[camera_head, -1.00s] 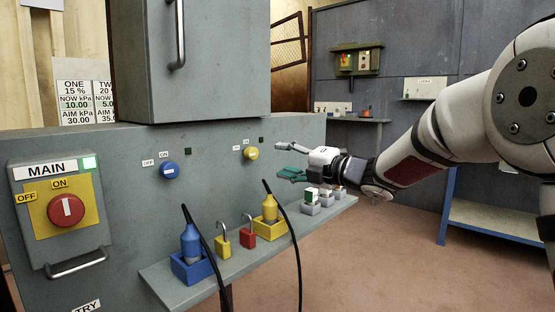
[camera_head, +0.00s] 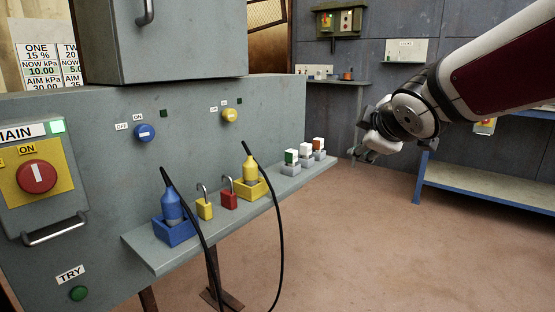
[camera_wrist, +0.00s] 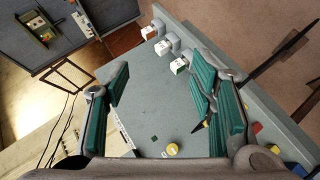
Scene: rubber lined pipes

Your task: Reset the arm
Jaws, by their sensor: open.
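My gripper (camera_head: 364,152) is in the air to the right of the grey panel's shelf, apart from it. In the wrist view my gripper (camera_wrist: 160,100) shows its green-padded fingers spread wide with nothing between them. My arm reaches in from the upper right of the head view. The shelf (camera_head: 160,262) holds a blue bottle-shaped plug (camera_head: 172,208) in a blue holder, a yellow padlock (camera_head: 204,208), a red padlock (camera_head: 229,199), a yellow plug (camera_head: 250,172) in a yellow holder, and three small blocks with coloured faces (camera_head: 291,157).
The panel has a red MAIN knob (camera_head: 37,177) with a lit green lamp, a blue knob (camera_head: 144,133), a yellow knob (camera_head: 230,115) and a green TRY button (camera_head: 79,293). Black cables hang before the shelf. A blue-framed bench (camera_head: 480,197) stands right. The floor between is clear.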

